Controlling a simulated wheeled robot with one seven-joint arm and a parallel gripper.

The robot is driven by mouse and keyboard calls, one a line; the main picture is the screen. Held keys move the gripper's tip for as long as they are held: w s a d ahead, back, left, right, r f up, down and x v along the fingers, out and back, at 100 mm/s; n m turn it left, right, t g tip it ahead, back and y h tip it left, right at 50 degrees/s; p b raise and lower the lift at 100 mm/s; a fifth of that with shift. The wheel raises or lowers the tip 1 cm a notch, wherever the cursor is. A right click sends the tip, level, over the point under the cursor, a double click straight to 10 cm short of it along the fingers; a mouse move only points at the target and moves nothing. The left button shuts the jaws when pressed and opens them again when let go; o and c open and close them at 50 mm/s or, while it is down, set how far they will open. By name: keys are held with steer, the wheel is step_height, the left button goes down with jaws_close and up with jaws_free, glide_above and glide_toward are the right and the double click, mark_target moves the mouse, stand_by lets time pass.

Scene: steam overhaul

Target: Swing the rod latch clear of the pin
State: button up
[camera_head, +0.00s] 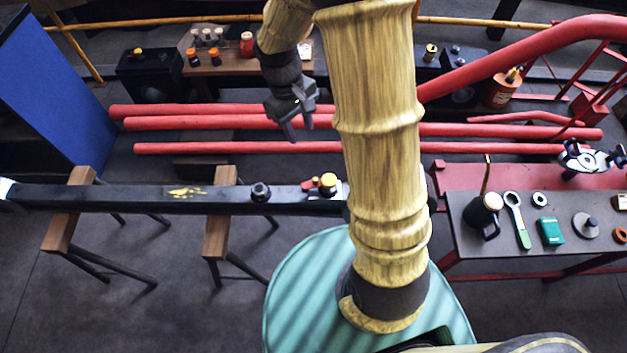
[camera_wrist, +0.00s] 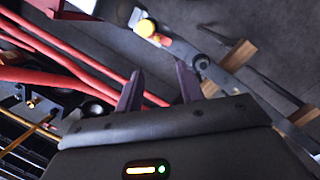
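A long dark rod (camera_head: 110,197) lies across wooden-topped trestles; it also shows in the wrist view (camera_wrist: 228,88). Near its right end in the head view is a small red latch-like part (camera_head: 308,186), beside a yellow round knob (camera_head: 328,181) on a pale plate. In the wrist view, the red part (camera_wrist: 165,41) and the yellow knob (camera_wrist: 146,28) show at the top. I cannot clearly make out the pin. My gripper (camera_head: 300,133) is above the red pipes, apart from the latch. In the wrist view my gripper (camera_wrist: 159,68) has its fingers spread with nothing between them.
Red pipes (camera_head: 230,123) run behind the rod. A black knob (camera_head: 261,192) stands on the rod. A grey-topped bench (camera_head: 470,228) with tools and a can is at right. A blue panel (camera_head: 55,90) stands at left. My arm hides the rod's right end in the head view.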

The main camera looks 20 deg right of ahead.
steer(key=w+a+f+n+g+h+b, duration=0.1)
steer(key=w+f+n+g, duration=0.1)
steer(key=f, duration=0.3)
steer(key=shift+w, duration=0.8)
glide_toward(315, 178)
steer(key=b+x, duration=0.1)
steer(key=x, duration=0.8)
steer(key=shift+f, duration=0.1)
jaws_close()
